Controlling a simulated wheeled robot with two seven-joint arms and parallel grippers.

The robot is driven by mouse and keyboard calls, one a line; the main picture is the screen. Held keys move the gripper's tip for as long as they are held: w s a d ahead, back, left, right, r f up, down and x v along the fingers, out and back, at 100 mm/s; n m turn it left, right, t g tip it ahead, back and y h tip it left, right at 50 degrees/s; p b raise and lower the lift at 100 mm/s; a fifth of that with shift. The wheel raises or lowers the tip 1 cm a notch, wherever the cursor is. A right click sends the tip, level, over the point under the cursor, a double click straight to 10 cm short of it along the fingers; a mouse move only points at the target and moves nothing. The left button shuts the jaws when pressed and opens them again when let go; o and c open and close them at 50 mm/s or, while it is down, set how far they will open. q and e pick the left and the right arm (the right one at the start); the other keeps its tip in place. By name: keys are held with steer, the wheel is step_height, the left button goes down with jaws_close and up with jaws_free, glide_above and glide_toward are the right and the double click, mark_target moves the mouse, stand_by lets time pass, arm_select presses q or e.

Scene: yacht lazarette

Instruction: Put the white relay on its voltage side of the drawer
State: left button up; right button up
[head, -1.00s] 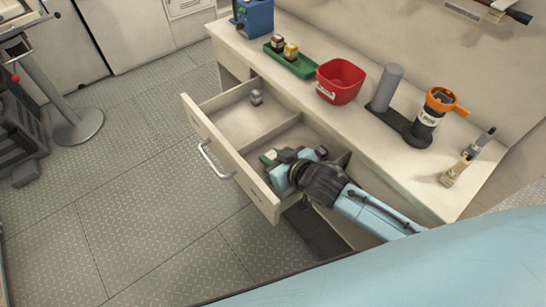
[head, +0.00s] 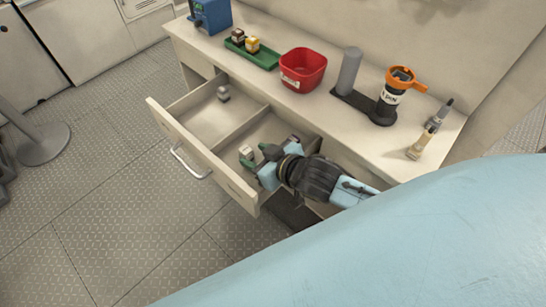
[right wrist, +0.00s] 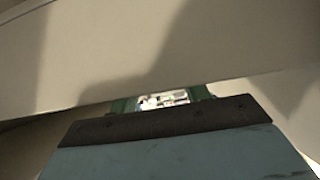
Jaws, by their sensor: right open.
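The open drawer (head: 199,153) has two compartments split by a divider (head: 241,127). A small white relay (head: 246,151) is in the right compartment, at the tips of my right gripper (head: 255,160). In the right wrist view the white relay (right wrist: 165,99) shows between the two green fingertips, mostly hidden by the gripper body. My right gripper is open around or just behind it; I cannot tell whether the fingers touch it. A small grey relay (head: 223,93) stands in the left compartment. My left gripper is not in view.
The drawer walls surround my right gripper closely.

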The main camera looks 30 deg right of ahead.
steer(key=p+v, duration=0.1)
steer(key=v, duration=0.5)
steer(key=shift+s, duration=0.15)
steer(key=shift+s+d+r, duration=0.2)
steer(key=shift+s+r, duration=0.15)
steer(key=shift+s, duration=0.05)
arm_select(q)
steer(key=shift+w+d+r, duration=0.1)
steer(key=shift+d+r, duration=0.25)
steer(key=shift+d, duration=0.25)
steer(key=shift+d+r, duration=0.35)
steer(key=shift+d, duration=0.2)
